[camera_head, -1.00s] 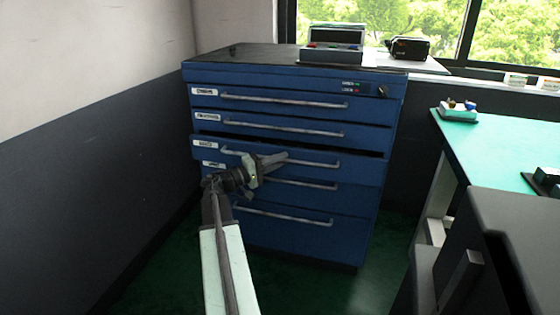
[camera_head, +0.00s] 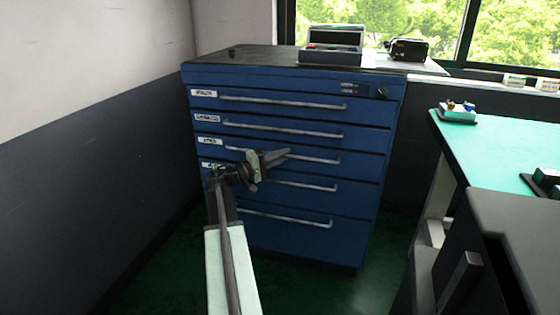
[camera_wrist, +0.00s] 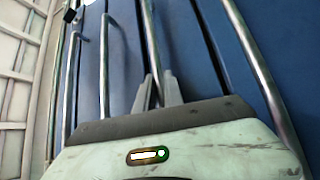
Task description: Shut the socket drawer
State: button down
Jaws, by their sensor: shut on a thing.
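The socket drawer (camera_head: 362,163) appears to be the third one down in the blue cabinet; its small label is too blurred to read. Its front now sits level with the drawers around it, with no dark gap showing above it. My gripper (camera_head: 284,154) is at this drawer's long metal handle (camera_head: 318,159). In the wrist view, the two fingers of my gripper (camera_wrist: 158,90) stand on either side of the handle bar (camera_wrist: 150,40), shut on it. The gripper and arm hide part of the handle and the drawer's left part.
The blue cabinet (camera_head: 300,245) has other drawers above and below, all looking closed. A tray-like box (camera_head: 330,50) and a dark device (camera_head: 408,48) stand at the back. A green-topped bench (camera_head: 500,150) is at right, a wall (camera_head: 80,160) at left.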

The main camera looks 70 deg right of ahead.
jog(key=shift+w+d, duration=0.15)
jog(key=shift+d, duration=0.05)
jog(key=c, duration=1.5)
grip_release()
jog(key=shift+o, duration=0.2)
jog(key=shift+a, duration=0.1)
jog(key=b+v, duration=0.1)
jog(key=v, duration=0.6)
jog(key=shift+w+a, duration=0.2)
jog(key=shift+a, duration=0.05)
